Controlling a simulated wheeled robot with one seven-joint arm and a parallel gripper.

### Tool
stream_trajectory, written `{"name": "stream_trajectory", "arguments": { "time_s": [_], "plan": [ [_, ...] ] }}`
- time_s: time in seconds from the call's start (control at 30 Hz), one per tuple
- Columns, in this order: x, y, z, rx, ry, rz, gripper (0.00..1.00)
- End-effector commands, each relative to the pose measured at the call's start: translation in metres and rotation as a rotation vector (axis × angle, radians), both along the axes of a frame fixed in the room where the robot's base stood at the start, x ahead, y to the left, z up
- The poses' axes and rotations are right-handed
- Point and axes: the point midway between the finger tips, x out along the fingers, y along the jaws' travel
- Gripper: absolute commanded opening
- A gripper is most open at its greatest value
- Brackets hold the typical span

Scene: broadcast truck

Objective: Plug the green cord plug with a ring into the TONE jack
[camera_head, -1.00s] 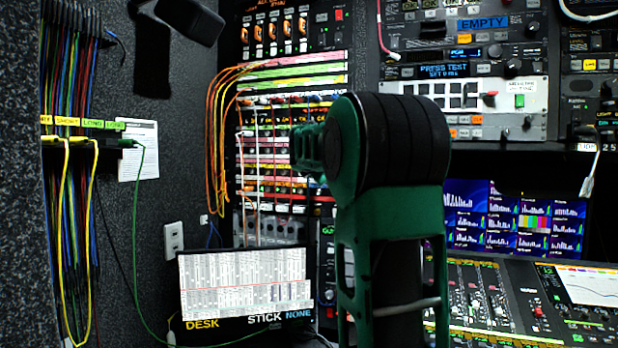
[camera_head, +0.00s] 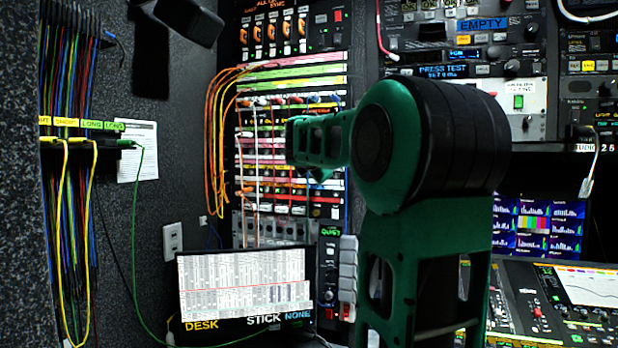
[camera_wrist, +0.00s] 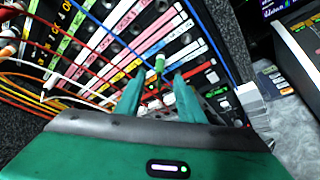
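In the wrist view my gripper (camera_wrist: 159,78) has its two green fingers apart in front of the patch panel (camera_wrist: 115,45). The TONE label is not readable.
Yellow cords (camera_head: 88,240) hang from the left rack. A monitor (camera_head: 245,285) stands below the panel, with a mixing desk (camera_head: 520,300) at right.

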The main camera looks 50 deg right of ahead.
Motion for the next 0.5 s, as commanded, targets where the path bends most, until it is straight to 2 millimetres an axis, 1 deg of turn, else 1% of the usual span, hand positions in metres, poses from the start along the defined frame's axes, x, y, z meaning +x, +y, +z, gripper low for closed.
{"name": "stream_trajectory", "arguments": {
  "time_s": [0.03,0.2,0.33,0.5],
  "plan": [
    [-0.005,0.008,0.003,0.0,-0.002,0.002,0.35],
    [-0.021,0.027,0.01,-0.001,-0.002,0.002,0.35],
    [-0.028,0.035,0.012,0.0,0.0,0.002,0.35],
    [-0.03,0.038,0.012,0.0,0.001,0.0,0.35]
  ]
}}
